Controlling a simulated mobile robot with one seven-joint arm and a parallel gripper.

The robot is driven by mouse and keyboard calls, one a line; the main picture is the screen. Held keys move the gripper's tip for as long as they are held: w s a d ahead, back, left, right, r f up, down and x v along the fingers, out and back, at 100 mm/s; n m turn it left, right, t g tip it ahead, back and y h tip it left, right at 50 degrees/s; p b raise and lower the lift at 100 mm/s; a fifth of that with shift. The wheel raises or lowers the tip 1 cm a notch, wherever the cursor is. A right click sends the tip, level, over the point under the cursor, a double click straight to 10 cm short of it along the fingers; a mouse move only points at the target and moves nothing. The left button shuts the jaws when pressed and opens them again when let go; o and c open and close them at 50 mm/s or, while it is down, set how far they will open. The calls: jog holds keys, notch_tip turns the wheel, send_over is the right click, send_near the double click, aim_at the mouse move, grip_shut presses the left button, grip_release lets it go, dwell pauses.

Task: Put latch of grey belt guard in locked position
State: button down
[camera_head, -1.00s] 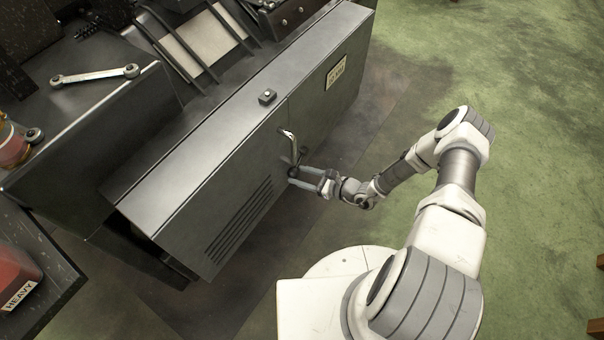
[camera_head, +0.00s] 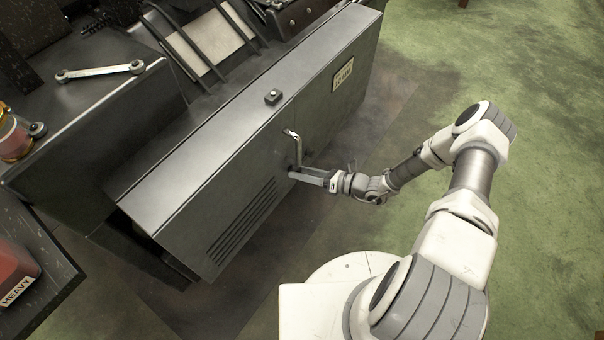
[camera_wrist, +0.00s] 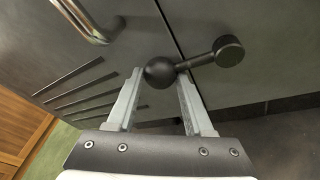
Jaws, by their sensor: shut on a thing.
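The grey belt guard (camera_head: 225,170) is a long box with slots low on its front and a bright bar handle (camera_head: 291,140). Its dark latch (camera_wrist: 205,60) is beside the seam between two front panels. In the wrist view the latch has a round ball between my fingers and a short arm reaching right across the seam to a knob. My gripper (camera_wrist: 160,88) is shut on the ball, one finger on each side. In the head view my gripper (camera_head: 294,174) is at the guard's front, just below the handle; the latch is small and partly hidden there.
A wrench (camera_head: 100,72) lies on the surface at left. A red object marked HEAVY (camera_head: 15,272) is at lower left. The green floor (camera_head: 540,200) at right is clear.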

jog(key=shift+r, duration=0.15)
dwell(0.3)
jog(key=shift+c, duration=1.5)
grip_release()
jog(key=shift+d, duration=0.1)
jog(key=p+v, duration=0.3)
jog(key=v, duration=1.4)
jog(key=shift+d, duration=0.1)
